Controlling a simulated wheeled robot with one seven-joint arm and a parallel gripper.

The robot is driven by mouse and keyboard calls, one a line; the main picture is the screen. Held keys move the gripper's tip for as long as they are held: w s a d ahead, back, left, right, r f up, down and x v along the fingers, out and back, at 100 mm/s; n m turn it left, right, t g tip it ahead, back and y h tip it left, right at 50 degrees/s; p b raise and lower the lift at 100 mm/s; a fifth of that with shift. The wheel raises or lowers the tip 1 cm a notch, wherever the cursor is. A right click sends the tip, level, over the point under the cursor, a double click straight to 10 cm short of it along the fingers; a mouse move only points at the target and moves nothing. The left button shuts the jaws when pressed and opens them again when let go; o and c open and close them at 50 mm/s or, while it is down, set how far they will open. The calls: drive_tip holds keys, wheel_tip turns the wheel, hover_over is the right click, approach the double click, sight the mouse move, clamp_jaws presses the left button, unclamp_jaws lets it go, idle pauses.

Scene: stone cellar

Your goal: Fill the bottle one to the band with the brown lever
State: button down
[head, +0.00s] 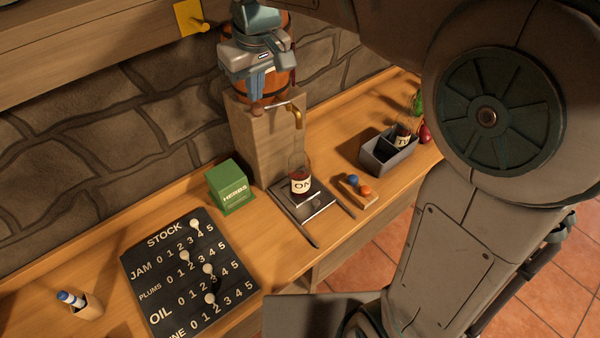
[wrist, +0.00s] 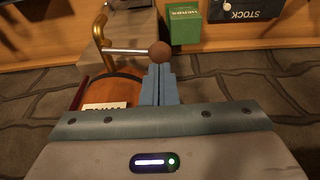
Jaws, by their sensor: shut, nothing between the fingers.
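Bottle one (head: 300,182), with a pale label reading "ON", stands upright on a dark plate under the brass spout (head: 298,118). Dark reddish contents show in it; I cannot make out the band or the exact level. The brown lever (head: 257,112) is a round knob on a metal rod from the tap; it also shows in the wrist view (wrist: 160,52). My gripper (head: 257,94) is shut and empty, in front of the barrel. Its blue fingertips (wrist: 158,68) are right at the knob; I cannot tell whether they touch it.
The barrel (head: 279,84) rests on a wooden block (head: 245,130). A green herbs box (head: 231,187) and a stock board (head: 165,285) lie left. A grey crate (head: 377,160) with another bottle and a small wooden piece with blue and orange knobs (head: 363,196) are right.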

sight(257, 104)
drive_tip(key=shift+f+b, duration=1.2)
drive_tip(key=shift+f, duration=0.55)
drive_tip(key=shift+r+p, duration=0.4)
drive_tip(key=shift+r, duration=0.15)
idle(5.3)
wheel_tip(257, 104, up, 3)
drive_tip(key=p, duration=0.2)
drive_tip(key=shift+p, duration=0.35)
